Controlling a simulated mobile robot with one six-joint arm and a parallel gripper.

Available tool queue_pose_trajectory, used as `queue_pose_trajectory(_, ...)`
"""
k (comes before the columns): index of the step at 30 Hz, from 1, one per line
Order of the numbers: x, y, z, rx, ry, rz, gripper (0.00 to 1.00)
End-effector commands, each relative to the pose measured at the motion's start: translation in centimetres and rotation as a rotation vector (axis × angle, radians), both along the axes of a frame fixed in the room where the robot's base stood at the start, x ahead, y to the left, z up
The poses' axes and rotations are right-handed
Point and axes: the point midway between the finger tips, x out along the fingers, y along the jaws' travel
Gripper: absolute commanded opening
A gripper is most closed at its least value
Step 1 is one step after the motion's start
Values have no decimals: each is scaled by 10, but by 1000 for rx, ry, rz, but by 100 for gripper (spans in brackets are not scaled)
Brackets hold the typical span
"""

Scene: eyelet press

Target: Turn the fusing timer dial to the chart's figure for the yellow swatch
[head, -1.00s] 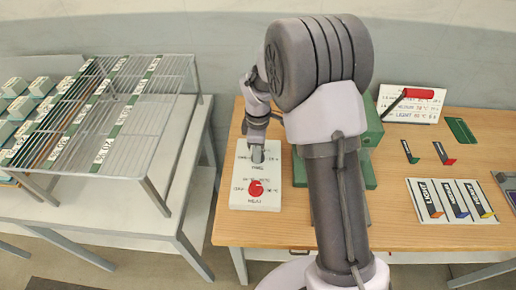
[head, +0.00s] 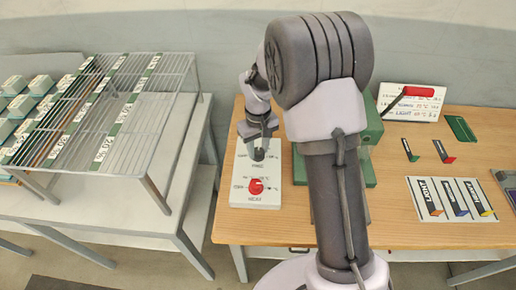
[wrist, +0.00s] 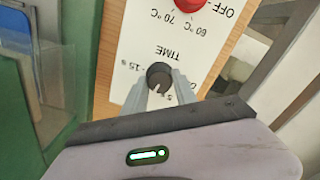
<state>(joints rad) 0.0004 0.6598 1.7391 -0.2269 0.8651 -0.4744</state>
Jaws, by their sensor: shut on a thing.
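The white control panel (head: 240,199) lies at the left end of the wooden bench. Its dark timer dial (wrist: 158,74), by the word TIME, sits between the fingertips of my gripper (wrist: 158,90), which is shut on it. Figures 5 and 15 s show beside the dial; others are covered. The chart (head: 411,103) stands at the back, with LIGHT, MEDIUM and another row, too small to read surely. The yellow-tipped swatch (head: 486,212) is rightmost on the white card.
A red temperature knob (head: 256,187) is on the same panel, near my gripper. The green press (head: 368,135) with its red handle stands just right, partly behind my arm. A wire rack (head: 150,95) stands on the left table. Loose swatches (head: 443,152) lie right.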

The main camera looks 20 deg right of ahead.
Motion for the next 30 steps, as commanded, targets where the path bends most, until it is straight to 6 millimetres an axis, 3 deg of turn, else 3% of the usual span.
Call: queue_pose_trajectory(30,1,0,0,0,-3,-955,0)
